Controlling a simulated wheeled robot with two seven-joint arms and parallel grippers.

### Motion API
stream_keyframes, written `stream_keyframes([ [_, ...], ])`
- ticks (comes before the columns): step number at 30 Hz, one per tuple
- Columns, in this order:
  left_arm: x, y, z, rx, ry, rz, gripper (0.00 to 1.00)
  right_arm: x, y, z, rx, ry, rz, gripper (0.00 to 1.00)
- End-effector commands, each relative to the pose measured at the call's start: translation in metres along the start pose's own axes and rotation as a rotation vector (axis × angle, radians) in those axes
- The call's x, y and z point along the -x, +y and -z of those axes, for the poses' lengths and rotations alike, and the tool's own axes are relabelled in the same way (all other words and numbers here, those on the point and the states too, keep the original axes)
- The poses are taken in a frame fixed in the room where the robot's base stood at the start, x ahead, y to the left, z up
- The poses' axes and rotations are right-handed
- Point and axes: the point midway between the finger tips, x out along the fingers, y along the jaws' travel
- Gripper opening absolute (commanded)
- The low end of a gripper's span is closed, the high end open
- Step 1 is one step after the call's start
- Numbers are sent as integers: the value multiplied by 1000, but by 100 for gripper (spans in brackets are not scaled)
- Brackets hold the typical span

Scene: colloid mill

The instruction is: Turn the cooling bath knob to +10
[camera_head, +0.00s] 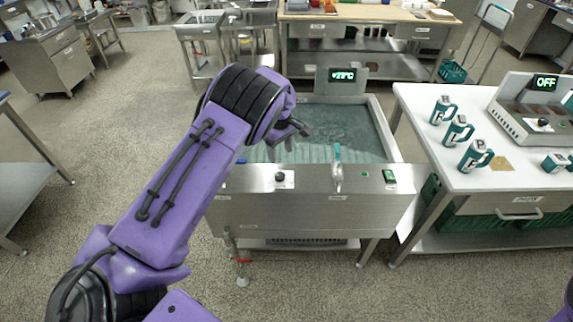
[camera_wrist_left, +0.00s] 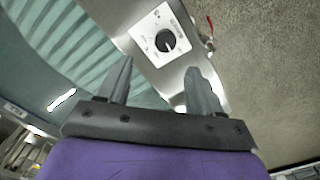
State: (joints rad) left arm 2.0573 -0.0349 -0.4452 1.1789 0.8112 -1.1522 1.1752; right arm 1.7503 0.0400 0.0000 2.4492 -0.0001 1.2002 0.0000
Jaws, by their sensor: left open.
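The cooling bath (camera_head: 318,206) is a steel tank of bluish water with a sloped front panel. Its black knob (camera_head: 280,177) sits on a white dial plate at the left of that panel. In the left wrist view the knob (camera_wrist_left: 165,41) shows beyond the fingertips, apart from them. A display (camera_head: 343,75) at the back of the bath has glowing green digits, too small to read surely. My left gripper (camera_head: 297,130) is over the bath, above and behind the knob. Its two fingers (camera_wrist_left: 160,68) are spread and empty. My right gripper is not in view.
A teal-handled tap (camera_head: 337,170) and a green switch (camera_head: 390,176) are on the panel right of the knob. A white table (camera_head: 440,160) with several teal-handled mugs and a device reading OFF stands at the right. Open floor lies in front.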

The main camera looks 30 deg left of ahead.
Motion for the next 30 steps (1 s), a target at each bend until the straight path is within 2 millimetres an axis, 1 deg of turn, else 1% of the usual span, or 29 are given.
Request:
stream_keyframes([
  [2,-11,-1,-1,-2,-1,7,65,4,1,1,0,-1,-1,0],
  [9,-65,0,-3,-8,-1,7,65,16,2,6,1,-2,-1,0],
  [12,-84,0,-2,-8,-1,6,65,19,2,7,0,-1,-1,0],
  [15,-95,0,-2,-8,0,4,65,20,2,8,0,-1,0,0],
  [17,-99,0,-2,-7,0,3,65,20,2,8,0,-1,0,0],
  [24,-101,0,-2,-7,0,2,65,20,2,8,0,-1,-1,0],
  [25,-101,0,-2,-7,0,2,62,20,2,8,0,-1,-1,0],
  [26,-101,0,-2,-7,0,2,52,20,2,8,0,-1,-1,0],
  [27,-101,0,-2,-7,0,2,39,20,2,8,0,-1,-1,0],
  [30,-101,0,-2,-7,0,2,9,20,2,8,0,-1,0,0],
])
